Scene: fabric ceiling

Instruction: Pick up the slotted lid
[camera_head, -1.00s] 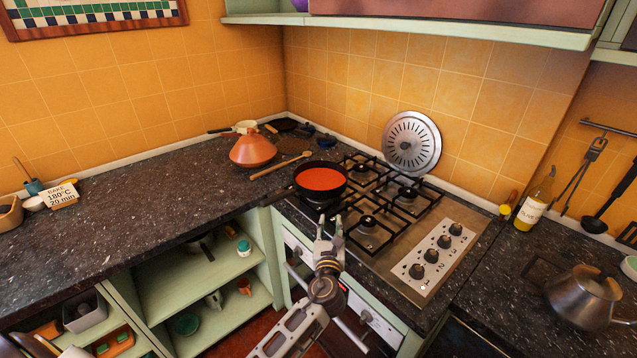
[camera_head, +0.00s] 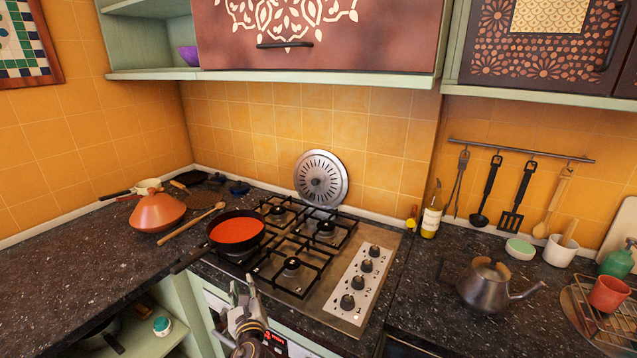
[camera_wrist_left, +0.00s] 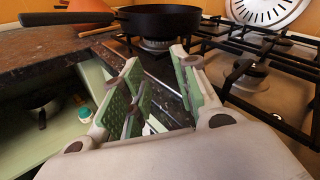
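The slotted lid (camera_head: 321,178) is a round silver disc with radial slots and a centre knob. It leans upright against the orange tile wall behind the stove. Part of it also shows at the top right of the left wrist view (camera_wrist_left: 268,10). My left gripper (camera_head: 243,290) is at the front edge of the stove, well short of the lid and below it. In the left wrist view its two green-padded fingers (camera_wrist_left: 158,90) stand apart with nothing between them. My right gripper is not in view.
A dark pan of red sauce (camera_head: 237,231) sits on the left burners, its handle pointing front-left. An orange tagine (camera_head: 157,212) stands left; a kettle (camera_head: 487,283) and bottle (camera_head: 432,212) stand right.

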